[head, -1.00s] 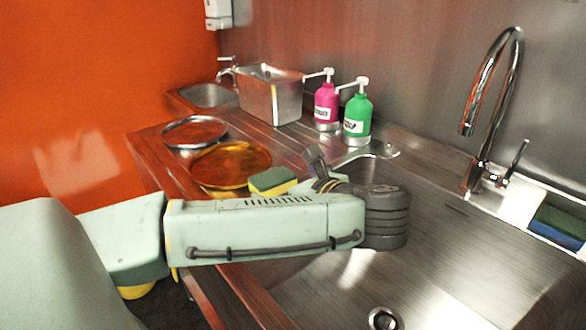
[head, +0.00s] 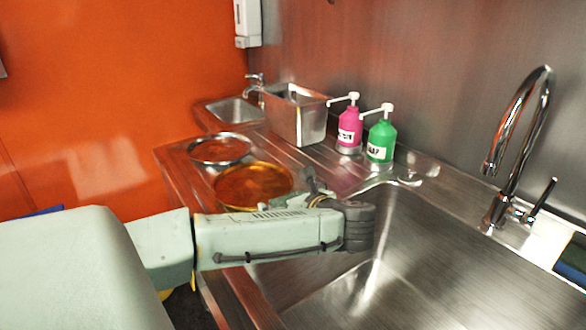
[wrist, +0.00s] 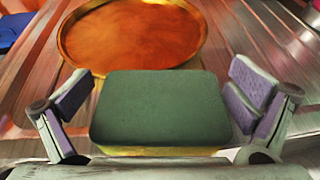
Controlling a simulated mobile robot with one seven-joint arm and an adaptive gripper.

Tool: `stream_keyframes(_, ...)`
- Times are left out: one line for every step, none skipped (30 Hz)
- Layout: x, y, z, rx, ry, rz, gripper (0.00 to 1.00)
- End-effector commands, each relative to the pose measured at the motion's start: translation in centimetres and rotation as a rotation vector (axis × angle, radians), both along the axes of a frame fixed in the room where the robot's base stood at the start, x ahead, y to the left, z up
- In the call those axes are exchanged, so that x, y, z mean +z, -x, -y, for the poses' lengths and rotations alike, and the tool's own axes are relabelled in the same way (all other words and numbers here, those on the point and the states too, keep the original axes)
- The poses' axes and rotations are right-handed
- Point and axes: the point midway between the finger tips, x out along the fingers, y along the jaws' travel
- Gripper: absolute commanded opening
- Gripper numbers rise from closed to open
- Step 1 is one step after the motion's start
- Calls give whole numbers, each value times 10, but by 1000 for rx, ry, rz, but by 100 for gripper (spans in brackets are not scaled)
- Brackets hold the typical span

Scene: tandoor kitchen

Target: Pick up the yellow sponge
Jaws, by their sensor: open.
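The yellow sponge (wrist: 160,112) fills the middle of the wrist view, its dark green scouring side up and a strip of yellow showing along its near lower edge. My gripper (wrist: 160,92) is open, with one purple-padded finger on each side of the sponge. A gap shows between the sponge and each finger at the tips. In the head view my arm crosses the counter's edge by the sink, and I cannot clearly make out the sponge behind it.
A gold-rimmed round tray (head: 222,200) lies just beyond the sponge, with a silver-rimmed tray (head: 220,160) behind it. A steel bin (head: 305,122), pink bottle (head: 350,130) and green bottle (head: 381,141) stand near the back wall. The sink (head: 420,270) and faucet (head: 497,210) are at right.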

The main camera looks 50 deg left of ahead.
Motion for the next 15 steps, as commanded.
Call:
stream_keyframes(-1, 0, -1, 0, 0, 0, 100)
stream_keyframes(-1, 0, -2, 0, 0, -1, 100)
stream_keyframes(-1, -1, -2, -1, 0, -1, 100)
stream_keyframes(-1, -1, -2, -1, 0, -1, 100)
stream_keyframes(-1, -1, -2, -1, 0, -1, 100)
stream_keyframes(-1, 0, -2, -1, 0, -1, 100)
stream_keyframes(-1, 0, -2, -1, 0, -1, 100)
stream_keyframes(-1, -1, -1, -1, 0, -1, 98)
stream_keyframes(-1, -1, -1, -1, 0, 0, 95)
stream_keyframes(-1, 0, -1, -1, 0, -1, 93)
stream_keyframes(-1, -1, -1, -1, 0, 0, 91)
stream_keyframes(-1, -1, -1, -1, 0, -1, 89)
stream_keyframes(-1, -1, -1, -1, 0, -1, 87)
stream_keyframes(-1, -1, -1, -1, 0, -1, 85)
stream_keyframes(-1, -1, -1, -1, 0, -1, 82)
